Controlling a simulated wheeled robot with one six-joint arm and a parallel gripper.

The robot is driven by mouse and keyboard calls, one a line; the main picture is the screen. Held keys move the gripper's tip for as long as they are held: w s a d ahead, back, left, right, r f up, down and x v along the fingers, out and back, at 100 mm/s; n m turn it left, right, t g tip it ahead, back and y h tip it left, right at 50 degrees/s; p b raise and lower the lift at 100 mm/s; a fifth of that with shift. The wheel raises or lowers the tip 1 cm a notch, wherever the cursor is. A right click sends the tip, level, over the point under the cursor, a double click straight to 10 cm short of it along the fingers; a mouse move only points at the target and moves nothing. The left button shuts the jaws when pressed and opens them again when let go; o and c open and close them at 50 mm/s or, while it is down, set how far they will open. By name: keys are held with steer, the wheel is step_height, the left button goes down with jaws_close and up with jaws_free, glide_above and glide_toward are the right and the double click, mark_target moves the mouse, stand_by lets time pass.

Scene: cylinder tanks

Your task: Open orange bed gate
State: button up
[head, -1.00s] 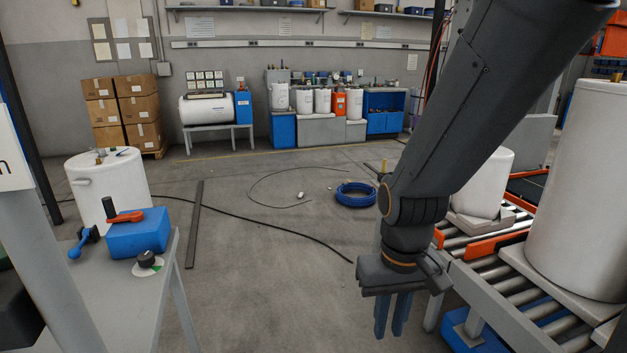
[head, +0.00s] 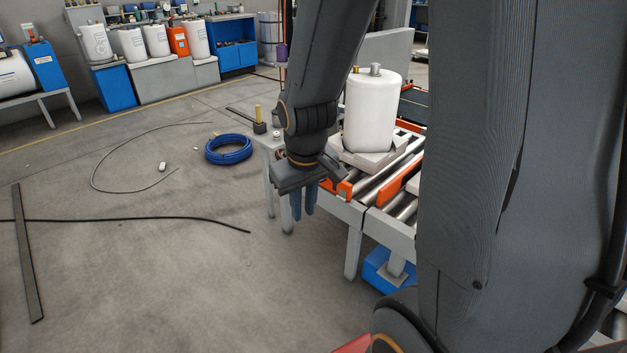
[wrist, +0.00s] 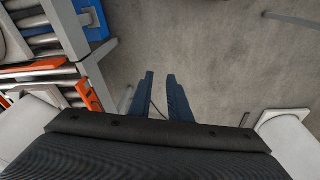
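Orange bars (head: 398,190) lie along the roller conveyor bed (head: 372,188), and a short orange piece (head: 342,188) sits at its near end, partly hidden by my gripper. I cannot tell which orange part is the gate. In the wrist view a long orange bar (wrist: 38,73) and a shorter orange piece (wrist: 89,96) show at left. My gripper (head: 303,212) hangs pointing down just left of the conveyor's end, in front of a small grey table. Its two blue fingers are apart with nothing between them, as the wrist view also shows (wrist: 160,76).
A white tank (head: 370,110) stands on a pallet on the conveyor. A small grey table (head: 266,145) stands behind my gripper. A blue hose coil (head: 229,149) and a black cable (head: 150,219) lie on the floor. The floor at left is mostly open.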

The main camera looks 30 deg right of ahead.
steer(key=w+d+f+n+t+b, duration=0.25)
steer(key=w+d+f, duration=0.25)
steer(key=w, duration=0.4)
steer(key=w+d+f+n+t+b, duration=0.1)
steer(key=w+d+f+t+b, duration=0.25)
steer(key=w, duration=0.55)
steer(key=w+d+f+n+t+b, duration=0.1)
steer(key=w+d+f+b, duration=0.2)
steer(key=w+d+f, duration=0.5)
steer(key=w+d+f+n+t+b, duration=0.6)
steer(key=w+d+f+b, duration=0.25)
steer(key=w+f, duration=0.4)
steer(key=shift+d+b+x, duration=0.15)
steer(key=shift+b+x, duration=0.1)
steer(key=shift+x, duration=1.6)
steer(key=shift+d+b+x, duration=0.1)
steer(key=shift+b+x, duration=0.15)
steer(key=shift+x, duration=1.65)
jaws_close()
